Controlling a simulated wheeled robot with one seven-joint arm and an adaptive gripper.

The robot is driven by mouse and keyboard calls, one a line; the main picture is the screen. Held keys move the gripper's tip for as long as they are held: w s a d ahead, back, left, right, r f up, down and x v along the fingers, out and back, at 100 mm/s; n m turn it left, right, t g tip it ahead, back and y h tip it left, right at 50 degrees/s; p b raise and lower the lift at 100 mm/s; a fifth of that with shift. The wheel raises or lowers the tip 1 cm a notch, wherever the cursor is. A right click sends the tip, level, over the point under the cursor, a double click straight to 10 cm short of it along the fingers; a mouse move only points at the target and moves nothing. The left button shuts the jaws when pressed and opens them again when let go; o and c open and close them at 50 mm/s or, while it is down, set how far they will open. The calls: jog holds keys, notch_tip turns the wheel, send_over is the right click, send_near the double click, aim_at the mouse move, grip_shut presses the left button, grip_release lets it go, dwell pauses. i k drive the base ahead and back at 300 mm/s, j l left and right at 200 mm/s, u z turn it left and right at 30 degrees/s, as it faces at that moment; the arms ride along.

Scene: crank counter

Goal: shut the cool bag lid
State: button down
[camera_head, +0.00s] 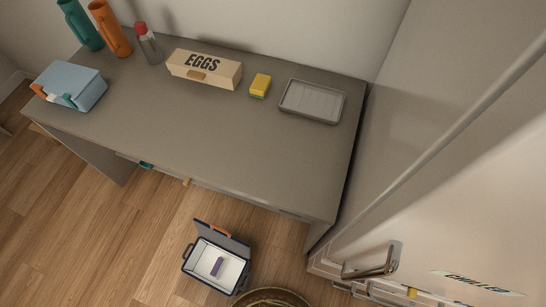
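The cool bag (187,269) stands on the wooden floor in front of the counter, low in the picture. It is dark navy outside with a white inside. Its lid (235,246) is open and stands up along the far side, with an orange handle (220,231) at its upper edge. A small purple-grey item (216,267) lies inside. My gripper is not in view.
The grey counter (220,140) holds a light blue box (75,82), two flasks, a red-capped bottle, an egg carton (204,68), a sponge (260,85) and a tray (284,104). A round rim (272,291) is close right of the bag. A tall cabinet with a metal handle (372,268) stands right.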

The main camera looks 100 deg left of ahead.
aim_at(220, 235)
jog(key=u, duration=3.95)
jog(key=j+u, duration=0.15)
jog(key=u, duration=0.2)
jog(key=j+u, duration=0.1)
jog(key=j, duration=0.7)
jog(key=i, duration=0.05)
